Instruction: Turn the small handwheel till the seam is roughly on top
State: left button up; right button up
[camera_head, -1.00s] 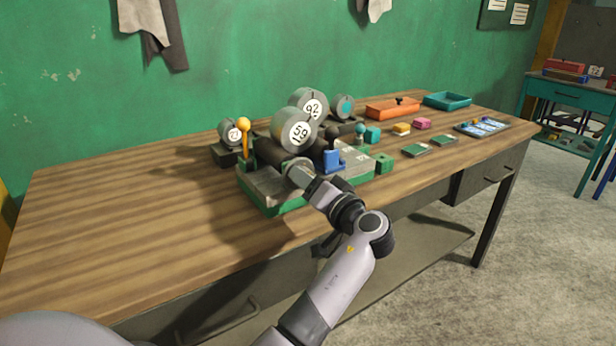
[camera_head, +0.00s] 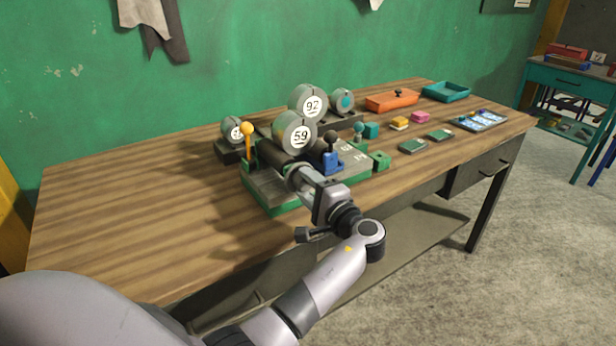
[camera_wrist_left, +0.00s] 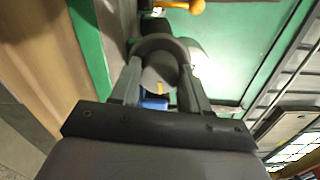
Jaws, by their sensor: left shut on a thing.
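The small handwheel (camera_wrist_left: 155,73) shows in the left wrist view as a grey round face with a dark curved rim behind it. A short yellow mark lies on its face, below the middle in that picture; I cannot tell whether this is the seam. My left gripper (camera_wrist_left: 160,68) is shut on the handwheel, one finger on each side. In the head view my left gripper (camera_head: 297,176) reaches the front of the green-based machine (camera_head: 272,205) and hides the handwheel there. My right gripper is not in view.
Round dials marked 59 (camera_head: 296,133) and 92 (camera_head: 308,104) stand above the machine. A yellow-knobbed lever (camera_head: 248,144) and a blue block with a dark-knobbed lever (camera_head: 333,162) flank the gripper. An orange box (camera_head: 391,101) and teal tray (camera_head: 446,92) lie farther back. The table's left side is clear.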

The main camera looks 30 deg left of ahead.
pick_arm(q)
jog(key=shift+r+m+p, duration=0.15)
jog(key=shift+m+p, duration=1.05)
jog(key=shift+m, duration=0.7)
jog(key=o, duration=1.1)
jog(key=shift+c, duration=0.2)
jog(key=b+v, duration=0.1)
jog(key=v, duration=0.6)
